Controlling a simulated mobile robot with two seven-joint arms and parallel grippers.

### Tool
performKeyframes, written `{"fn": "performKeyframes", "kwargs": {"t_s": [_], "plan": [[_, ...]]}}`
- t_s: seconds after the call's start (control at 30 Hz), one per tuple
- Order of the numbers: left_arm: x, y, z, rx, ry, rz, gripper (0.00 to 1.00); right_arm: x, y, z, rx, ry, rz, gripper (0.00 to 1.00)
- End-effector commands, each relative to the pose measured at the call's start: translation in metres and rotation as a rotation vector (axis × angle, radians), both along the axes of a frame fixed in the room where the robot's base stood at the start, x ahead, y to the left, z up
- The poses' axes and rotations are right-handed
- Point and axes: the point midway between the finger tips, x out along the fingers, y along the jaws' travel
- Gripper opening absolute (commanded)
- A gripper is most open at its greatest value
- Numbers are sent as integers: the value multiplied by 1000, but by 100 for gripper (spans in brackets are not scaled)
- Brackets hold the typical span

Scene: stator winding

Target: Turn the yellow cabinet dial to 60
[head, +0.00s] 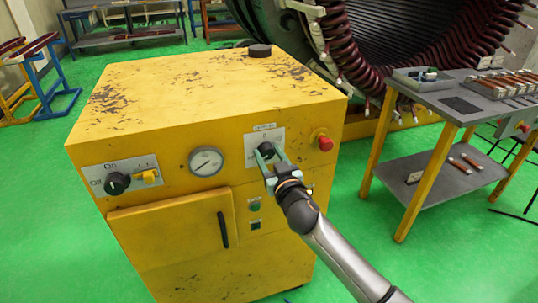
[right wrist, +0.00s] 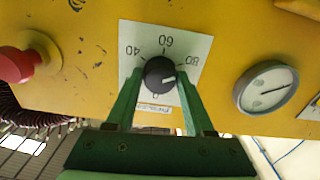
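The cabinet dial (head: 265,149) is a dark round knob on a white plate on the yellow cabinet's front. In the right wrist view the knob (right wrist: 160,77) shows up close, with 40, 60 and 80 printed around it. Its pale mark seems to face right, toward the 80 side; its exact reading is hard to tell. My right gripper (head: 267,152) is at the dial with its green fingers open. In the right wrist view the fingertips (right wrist: 161,75) stand on either side of the knob, with a small gap seeming to show at each side. My left gripper is not in view.
A red button (head: 325,143) sticks out right of the dial, and a round gauge (head: 206,161) sits left of it. Further left is a black selector knob (head: 117,183). A grey side table (head: 455,98) stands at the right, before the large stator (head: 370,40).

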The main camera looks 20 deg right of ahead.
Motion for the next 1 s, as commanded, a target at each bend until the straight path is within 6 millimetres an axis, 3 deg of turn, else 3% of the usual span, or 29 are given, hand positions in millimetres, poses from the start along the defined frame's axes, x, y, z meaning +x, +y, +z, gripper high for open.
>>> {"fn": "performKeyframes", "kwargs": {"t_s": [0.07, 0.43, 0.77, 1.0], "plan": [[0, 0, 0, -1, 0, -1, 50, 0, 0, 0, 0, 0, 0, 43], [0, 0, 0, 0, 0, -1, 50, 0, 0, 0, 0, 0, 0, 1], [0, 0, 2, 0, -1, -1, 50, 0, 0, 0, -24, 0, 0, 0], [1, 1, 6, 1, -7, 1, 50, 0, 0, 1, -139, -4, -1, 0]]}}
